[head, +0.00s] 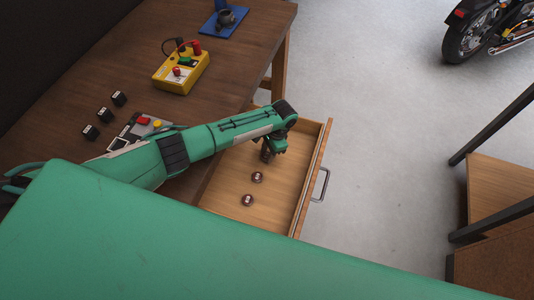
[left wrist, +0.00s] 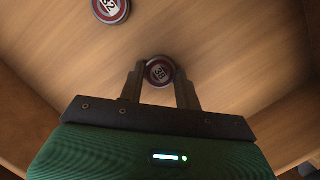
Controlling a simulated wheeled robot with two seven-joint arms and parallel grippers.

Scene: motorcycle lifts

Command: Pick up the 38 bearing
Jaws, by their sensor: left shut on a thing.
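The 38 bearing (left wrist: 159,71), a small round disc with a dark red ring and a number on its pale face, is between the two fingers of my left gripper (left wrist: 159,84) in the left wrist view. The fingers are shut on it from both sides. In the head view my left gripper (head: 268,153) reaches down into the open drawer (head: 225,192), and the held bearing is hidden there. I cannot tell whether it still touches the drawer floor. My right gripper is not in view.
A bearing marked 32 (left wrist: 110,8) lies nearby on the wooden floor. In the head view two bearings, one nearer (head: 247,200) and one farther (head: 257,177), lie in the drawer. A yellow meter (head: 181,73) and small black blocks (head: 104,115) stand on the workbench (head: 110,65).

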